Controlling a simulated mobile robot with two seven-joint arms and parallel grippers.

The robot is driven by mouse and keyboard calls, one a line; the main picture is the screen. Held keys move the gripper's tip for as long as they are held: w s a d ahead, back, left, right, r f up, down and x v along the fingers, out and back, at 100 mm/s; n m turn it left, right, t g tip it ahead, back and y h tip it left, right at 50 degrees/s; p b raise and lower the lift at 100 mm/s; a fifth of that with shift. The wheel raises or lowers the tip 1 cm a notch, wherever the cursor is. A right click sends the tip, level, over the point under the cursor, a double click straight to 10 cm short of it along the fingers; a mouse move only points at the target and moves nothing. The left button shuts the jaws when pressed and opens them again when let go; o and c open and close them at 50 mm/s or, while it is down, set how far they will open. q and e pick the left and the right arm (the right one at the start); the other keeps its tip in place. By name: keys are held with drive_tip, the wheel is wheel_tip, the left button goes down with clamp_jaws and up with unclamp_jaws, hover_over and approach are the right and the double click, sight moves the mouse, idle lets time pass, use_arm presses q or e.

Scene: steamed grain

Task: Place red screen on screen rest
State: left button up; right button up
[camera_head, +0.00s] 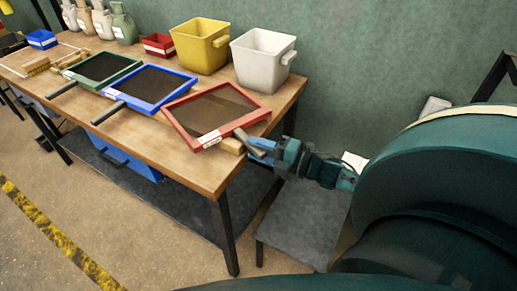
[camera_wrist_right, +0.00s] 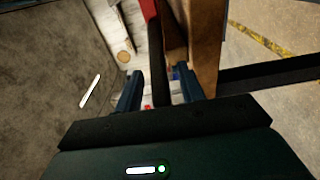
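The red screen (camera_head: 218,108), a red frame with brown mesh and a white label, sits at the right end of the wooden table. It looks slightly tilted, its handle side over the table's edge. My right gripper (camera_head: 257,148) is at its handle, by that edge. In the right wrist view the dark handle (camera_wrist_right: 159,55) lies between the two fingers of my right gripper (camera_wrist_right: 160,85), with gaps visible on both sides. Part of the red frame (camera_wrist_right: 150,8) shows at the top. I cannot tell which thing is the screen rest. My left gripper is not in view.
A blue screen (camera_head: 150,87) and a green screen (camera_head: 99,69) lie left of the red one. Behind stand a white bin (camera_head: 262,58), a yellow bin (camera_head: 200,46) and a red tray (camera_head: 158,44). A wooden block (camera_head: 233,146) is close beside my right gripper.

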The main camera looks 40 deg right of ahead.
drive_tip(key=shift+r, duration=0.2)
drive_tip(key=shift+s+d+f, duration=0.15)
drive_tip(key=shift+s, duration=0.15)
drive_tip(key=v, duration=1.1)
drive_tip(key=s+a+f+m+g+h, duration=0.2)
drive_tip(key=a+f+m, duration=0.1)
drive_tip(key=a+m, duration=0.7)
drive_tip(key=s+a+f+m+g+h, duration=0.1)
drive_tip(key=a+f+m, duration=0.3)
drive_tip(key=a+m, duration=0.6)
drive_tip(key=s+a+g, duration=0.1)
drive_tip(key=a, duration=0.4)
drive_tip(key=shift+a+f+m+g+h, duration=0.2)
drive_tip(key=shift+a+m+g+h, duration=0.1)
drive_tip(key=shift+a+m+h, duration=0.1)
